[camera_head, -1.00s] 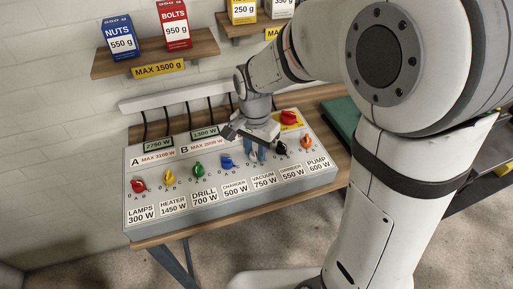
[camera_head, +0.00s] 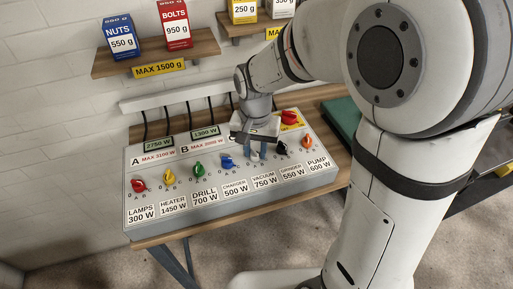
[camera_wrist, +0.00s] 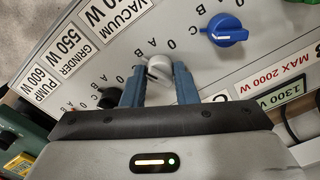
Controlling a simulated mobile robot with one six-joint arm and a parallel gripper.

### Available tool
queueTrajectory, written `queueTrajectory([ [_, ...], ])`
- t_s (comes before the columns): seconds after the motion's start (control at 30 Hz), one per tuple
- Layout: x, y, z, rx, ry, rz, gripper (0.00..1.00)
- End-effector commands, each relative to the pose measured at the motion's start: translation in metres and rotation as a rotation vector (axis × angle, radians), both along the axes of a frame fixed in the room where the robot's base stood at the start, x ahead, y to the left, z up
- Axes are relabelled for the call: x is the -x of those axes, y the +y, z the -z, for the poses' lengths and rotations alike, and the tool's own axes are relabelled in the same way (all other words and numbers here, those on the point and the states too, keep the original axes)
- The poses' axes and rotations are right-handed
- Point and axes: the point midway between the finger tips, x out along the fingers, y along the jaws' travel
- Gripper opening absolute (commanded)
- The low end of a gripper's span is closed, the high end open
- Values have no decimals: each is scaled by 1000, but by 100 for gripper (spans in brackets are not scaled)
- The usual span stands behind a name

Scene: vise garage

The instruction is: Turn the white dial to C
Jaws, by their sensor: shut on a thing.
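The white dial (camera_wrist: 158,67) sits above the VACUUM 750 W label on the sloped grey panel. In the wrist view it stands between the two blue fingers of my gripper (camera_wrist: 158,80), which are shut on it. Scale marks 0, A, B and C surround it; the fingers partly hide them, and I cannot tell for sure which mark it points to. In the head view my gripper (camera_head: 258,152) is over the panel, between the blue dial (camera_head: 228,161) and the grinder dial, and mostly hides the white dial.
The panel (camera_head: 150,221) also carries red (camera_head: 139,185), yellow (camera_head: 169,176), green (camera_head: 198,168) and orange (camera_head: 307,141) dials, and a red switch (camera_head: 289,117). A black dial (camera_wrist: 108,97) is close beside a finger. Displays read 2750 W (camera_head: 159,144) and 1300 W (camera_head: 205,131).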

Motion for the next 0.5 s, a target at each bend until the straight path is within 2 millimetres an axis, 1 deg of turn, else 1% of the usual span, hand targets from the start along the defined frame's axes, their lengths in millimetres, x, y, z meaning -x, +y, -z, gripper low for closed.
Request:
queueTrajectory([
  [0.2, 0, 0, 0, -1, 0, -204, 4],
  [0.5, 0, 0, 0, -1, 0, -456, 4],
])
